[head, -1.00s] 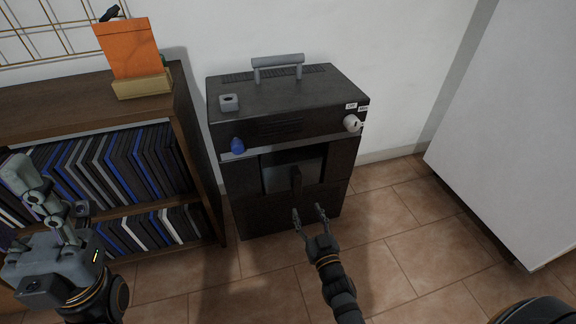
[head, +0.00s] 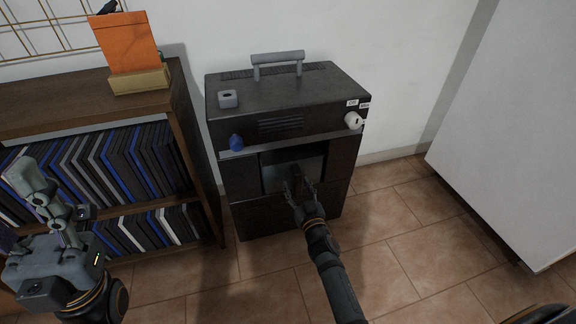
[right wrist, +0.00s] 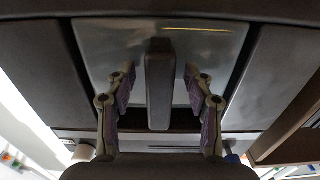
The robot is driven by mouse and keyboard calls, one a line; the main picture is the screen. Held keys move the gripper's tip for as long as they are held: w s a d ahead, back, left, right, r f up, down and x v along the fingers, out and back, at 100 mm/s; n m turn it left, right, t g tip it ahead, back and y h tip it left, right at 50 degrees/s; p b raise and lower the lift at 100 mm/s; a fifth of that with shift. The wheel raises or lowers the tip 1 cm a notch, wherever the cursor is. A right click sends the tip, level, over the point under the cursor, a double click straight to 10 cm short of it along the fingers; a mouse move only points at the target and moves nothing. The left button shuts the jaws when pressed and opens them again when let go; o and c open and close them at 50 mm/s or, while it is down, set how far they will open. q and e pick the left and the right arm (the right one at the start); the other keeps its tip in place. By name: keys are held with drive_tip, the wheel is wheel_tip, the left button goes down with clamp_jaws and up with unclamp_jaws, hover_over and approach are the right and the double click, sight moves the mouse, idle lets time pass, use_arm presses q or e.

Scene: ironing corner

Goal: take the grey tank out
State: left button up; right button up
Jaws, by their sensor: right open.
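The grey tank (head: 286,174) sits in the front recess of a black box-shaped appliance (head: 290,95). A dark upright bar-shaped handle (right wrist: 159,80) stands out from the tank's front. My right gripper (head: 299,193) is open, just in front of the tank. In the right wrist view, its fingers (right wrist: 160,92) are on both sides of the handle, with a gap visible on each side. In the head view, the gripper partly hides the handle and the tank's lower part.
The appliance carries a top handle (head: 277,59), a small grey block (head: 228,99), a blue knob (head: 236,143) and a white knob (head: 353,120). A bookshelf (head: 184,130) stands close on the left, a white panel (head: 510,130) on the right. Tiled floor (head: 400,230) between is clear.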

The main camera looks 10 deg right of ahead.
clamp_jaws()
drive_tip(key=shift+r, duration=0.1)
idle(0.4)
drive_tip(key=shift+r, duration=0.1)
